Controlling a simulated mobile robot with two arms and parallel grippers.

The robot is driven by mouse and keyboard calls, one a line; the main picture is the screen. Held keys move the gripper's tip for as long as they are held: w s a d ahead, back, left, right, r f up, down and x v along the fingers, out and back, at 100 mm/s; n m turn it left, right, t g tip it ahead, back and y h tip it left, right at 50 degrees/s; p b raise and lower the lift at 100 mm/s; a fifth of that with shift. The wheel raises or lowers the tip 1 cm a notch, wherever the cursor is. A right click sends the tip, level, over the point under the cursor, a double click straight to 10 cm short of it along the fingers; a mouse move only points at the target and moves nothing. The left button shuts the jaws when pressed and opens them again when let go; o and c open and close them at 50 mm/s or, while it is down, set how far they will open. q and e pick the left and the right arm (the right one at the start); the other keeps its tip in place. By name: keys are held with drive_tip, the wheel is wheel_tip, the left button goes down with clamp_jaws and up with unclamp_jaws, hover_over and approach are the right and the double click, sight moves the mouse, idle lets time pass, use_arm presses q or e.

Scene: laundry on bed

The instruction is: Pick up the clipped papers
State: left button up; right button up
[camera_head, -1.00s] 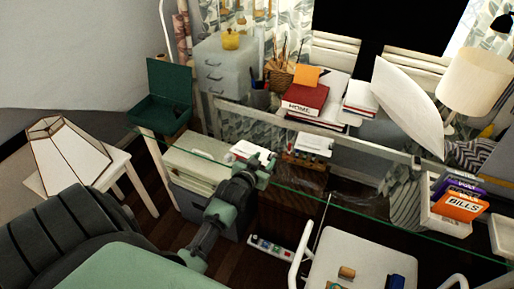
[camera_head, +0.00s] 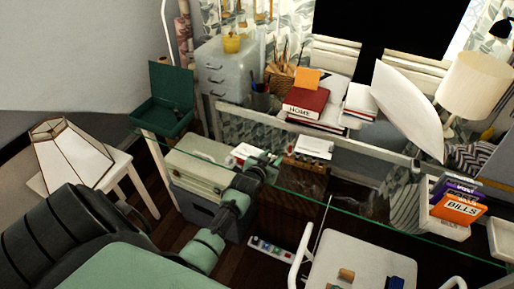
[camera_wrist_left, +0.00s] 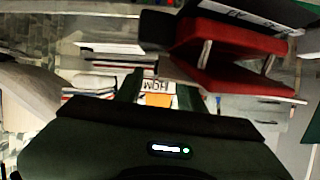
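A small stack of white papers (camera_head: 314,147) with dark clip-like marks along its lower edge lies on a dark brown wooden unit under the glass desk top. I cannot tell for certain that these are the clipped papers. Another white sheet with a red edge (camera_head: 243,151) lies on the cream box, just left of my left gripper. My left gripper (camera_head: 268,166) is left of and below the white stack, apart from it. In the left wrist view its two dark fingers (camera_wrist_left: 156,92) stand apart with nothing held between them. My right gripper is not in view.
The glass desk top (camera_head: 350,203) has a long edge close to my left arm. Red HOME books (camera_head: 305,101) and a grey drawer unit (camera_head: 224,70) stand behind. A red object (camera_wrist_left: 225,55) looms near the fingers. A white chair (camera_head: 362,262) stands in front.

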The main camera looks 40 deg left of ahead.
use_arm(q)
clamp_jaws()
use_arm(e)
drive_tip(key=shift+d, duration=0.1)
use_arm(q)
drive_tip(key=shift+r, duration=0.1)
